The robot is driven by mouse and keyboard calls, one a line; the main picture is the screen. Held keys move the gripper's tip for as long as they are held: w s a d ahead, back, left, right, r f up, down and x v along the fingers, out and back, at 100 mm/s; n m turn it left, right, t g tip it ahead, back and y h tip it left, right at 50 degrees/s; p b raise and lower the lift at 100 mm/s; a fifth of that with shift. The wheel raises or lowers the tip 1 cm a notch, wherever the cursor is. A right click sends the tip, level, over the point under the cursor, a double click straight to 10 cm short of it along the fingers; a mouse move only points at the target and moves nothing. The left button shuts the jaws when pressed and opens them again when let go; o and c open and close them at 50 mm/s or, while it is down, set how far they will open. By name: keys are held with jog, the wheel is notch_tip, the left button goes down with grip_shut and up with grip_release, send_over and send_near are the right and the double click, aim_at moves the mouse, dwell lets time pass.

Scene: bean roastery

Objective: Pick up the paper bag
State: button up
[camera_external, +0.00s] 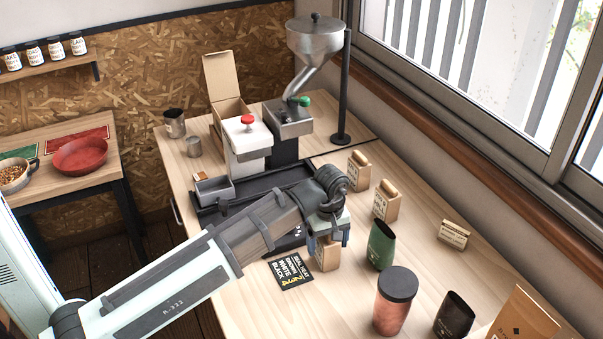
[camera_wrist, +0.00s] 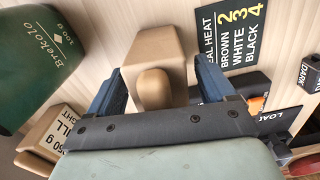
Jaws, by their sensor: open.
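A small tan paper bag (camera_external: 327,256) stands on the wooden counter under my gripper (camera_external: 328,243), partly hidden by it. In the wrist view the bag (camera_wrist: 155,45), with its rounded folded top toward the camera, lies between the two blue fingers of my gripper (camera_wrist: 157,82). The fingers are open, one on each side of it; I cannot tell whether either touches it. Two similar paper bags stand farther back, one (camera_external: 360,171) near the grinder stand and one (camera_external: 386,201) nearer.
A black heat card (camera_external: 290,274) lies left of the bag. A green pouch (camera_external: 380,246), a copper canister (camera_external: 394,305), a dark pouch (camera_external: 453,316) and a large paper bag (camera_external: 522,322) stand to the right. A grinder (camera_external: 318,45) and black tray (camera_external: 262,182) are behind.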

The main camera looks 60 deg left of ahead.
jog(key=shift+f, duration=0.25)
jog(key=c, duration=1.3)
jog(key=shift+c, duration=0.4)
jog(key=shift+r, duration=0.2)
